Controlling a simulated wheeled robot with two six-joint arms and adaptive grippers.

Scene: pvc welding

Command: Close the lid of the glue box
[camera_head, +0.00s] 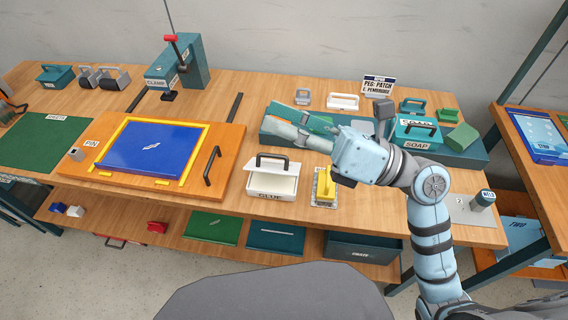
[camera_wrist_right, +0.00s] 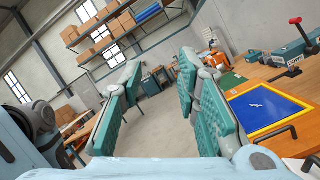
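The white glue box (camera_head: 272,193) stands near the table's front edge, with a GLUE label on its front. Its white lid with a black handle (camera_head: 271,160) looks raised at the back and tilted. A white part with a dark handle at the lower right edge of the right wrist view (camera_wrist_right: 312,166) looks like this box, mostly cut off. My right gripper (camera_head: 285,122) is above the table, behind and right of the glue box, pointing left. In the right wrist view its green-padded fingers (camera_wrist_right: 160,100) are spread apart with nothing between them. My left gripper is not in view.
A blue panel in a yellow frame (camera_head: 152,147) lies on a wooden board with a black handle (camera_head: 212,166), left of the box. A yellow-handled tool (camera_head: 325,186) stands close on its right.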

